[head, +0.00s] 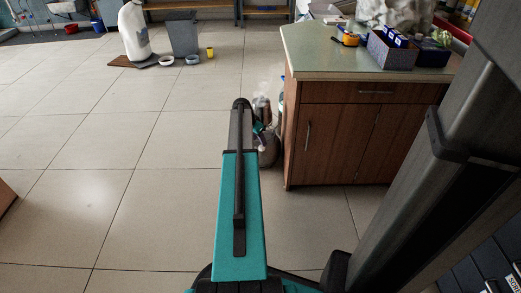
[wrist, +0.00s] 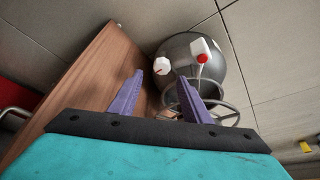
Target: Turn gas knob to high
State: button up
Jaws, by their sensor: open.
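A round grey tank (wrist: 183,46) sits on the floor beside the wooden cabinet in the wrist view. A small white knob-like part (wrist: 162,65) shows on its near left side. A white piece with a red round part (wrist: 202,56) shows to its right. I cannot tell for sure which part is the gas knob, nor read any setting. My gripper (wrist: 160,76) is open and empty, its two purple fingers pointing toward the tank. The white part appears between the fingertips, with no clear contact. In the head view the tank (head: 269,151) is partly hidden behind my arm.
The wooden cabinet (head: 335,135) stands close beside the tank; its side (wrist: 85,75) also fills the left of the wrist view. The tiled floor to the left is mostly clear.

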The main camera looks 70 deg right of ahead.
aim_at(262, 147)
jog(key=shift+b+x, duration=1.05)
jog(key=shift+x, duration=2.1)
